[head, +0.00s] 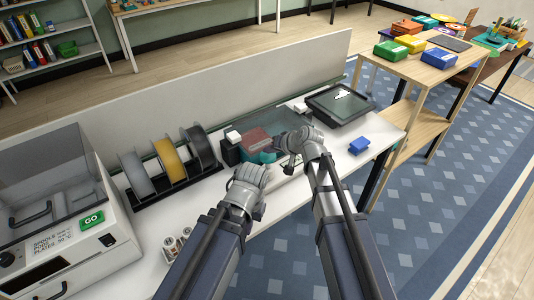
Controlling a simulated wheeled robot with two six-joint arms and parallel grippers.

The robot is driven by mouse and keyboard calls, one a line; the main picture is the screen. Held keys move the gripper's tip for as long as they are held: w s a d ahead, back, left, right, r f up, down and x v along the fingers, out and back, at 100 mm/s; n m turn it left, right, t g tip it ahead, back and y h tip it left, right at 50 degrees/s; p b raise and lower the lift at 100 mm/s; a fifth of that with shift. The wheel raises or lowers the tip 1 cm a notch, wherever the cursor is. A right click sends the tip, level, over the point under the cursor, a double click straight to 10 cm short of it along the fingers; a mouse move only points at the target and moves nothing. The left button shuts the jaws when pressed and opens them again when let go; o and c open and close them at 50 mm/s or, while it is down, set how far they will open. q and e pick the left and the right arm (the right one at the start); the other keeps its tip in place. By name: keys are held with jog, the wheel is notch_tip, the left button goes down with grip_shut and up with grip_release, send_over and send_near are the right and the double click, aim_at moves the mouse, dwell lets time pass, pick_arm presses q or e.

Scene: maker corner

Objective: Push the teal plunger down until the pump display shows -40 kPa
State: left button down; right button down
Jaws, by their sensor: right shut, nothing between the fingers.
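A teal piece (264,157), which looks like the plunger, shows low beside a dull red block on the white bench, just left of my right gripper. I cannot make out its full shape or how far down it is. My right gripper (283,145) is shut and empty, close to the teal piece; I cannot tell whether they touch. My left gripper (251,172) is in front of the teal piece and to its left, over the bench; its fingers are too unclear to read. I cannot read any pump display here.
A low partition (215,75) runs behind the bench.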

notch_tip(320, 180, up, 6)
jog(key=p, duration=0.6)
dwell(7.1)
